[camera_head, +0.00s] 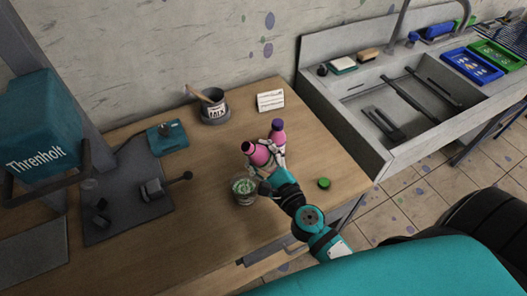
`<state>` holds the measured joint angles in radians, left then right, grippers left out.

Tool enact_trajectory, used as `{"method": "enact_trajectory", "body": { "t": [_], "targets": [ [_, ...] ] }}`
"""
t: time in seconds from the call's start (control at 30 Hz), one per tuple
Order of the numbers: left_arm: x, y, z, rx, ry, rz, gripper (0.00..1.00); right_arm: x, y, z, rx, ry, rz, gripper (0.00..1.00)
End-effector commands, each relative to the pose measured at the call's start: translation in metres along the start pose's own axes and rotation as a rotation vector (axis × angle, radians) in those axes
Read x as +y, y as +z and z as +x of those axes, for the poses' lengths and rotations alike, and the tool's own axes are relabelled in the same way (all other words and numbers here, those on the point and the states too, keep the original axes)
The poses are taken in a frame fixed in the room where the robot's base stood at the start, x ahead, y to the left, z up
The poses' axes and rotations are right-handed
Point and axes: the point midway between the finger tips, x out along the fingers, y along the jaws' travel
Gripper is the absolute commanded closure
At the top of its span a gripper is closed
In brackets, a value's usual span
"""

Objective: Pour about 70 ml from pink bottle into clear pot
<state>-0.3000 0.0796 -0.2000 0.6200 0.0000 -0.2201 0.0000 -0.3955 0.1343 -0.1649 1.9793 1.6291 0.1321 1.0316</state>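The pink bottle (260,155) is above the wooden table near its middle, leaning with its top toward the left. My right gripper (271,158), on the arm from the lower right, has its fingers around the bottle and partly hides it. The clear pot (244,197) stands on the table just below and left of the gripper, with greenish-white contents showing at its top. The gap between bottle and pot is hard to judge, and no stream is visible. My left gripper is not in view.
A green lid (323,184) lies to the right. A dark can with a brush (213,110), a white card (270,101) and a teal device (167,137) stand farther back. The teal Threnholt machine (40,130) is left; the sink (400,110) is right.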

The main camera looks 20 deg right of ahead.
Motion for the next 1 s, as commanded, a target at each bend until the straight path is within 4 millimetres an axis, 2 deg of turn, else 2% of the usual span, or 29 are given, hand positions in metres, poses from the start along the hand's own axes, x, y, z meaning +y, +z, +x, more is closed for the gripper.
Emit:
{"method": "enact_trajectory", "body": {
  "t": [0.1,0.43,0.73,1.0],
  "targets": [
    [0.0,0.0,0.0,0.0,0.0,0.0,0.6,0.005,0.005,0.0,-0.001,0.0,0.108,1.0],
    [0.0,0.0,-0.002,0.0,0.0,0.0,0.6,0.007,0.009,0.0,-0.002,0.001,0.161,1.0],
    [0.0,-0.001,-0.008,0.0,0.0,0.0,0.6,0.023,0.033,0.0,-0.002,0.001,0.499,1.0],
    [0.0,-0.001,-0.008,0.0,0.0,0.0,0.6,0.025,0.034,0.0,-0.002,0.002,0.534,1.0]
  ]
}}
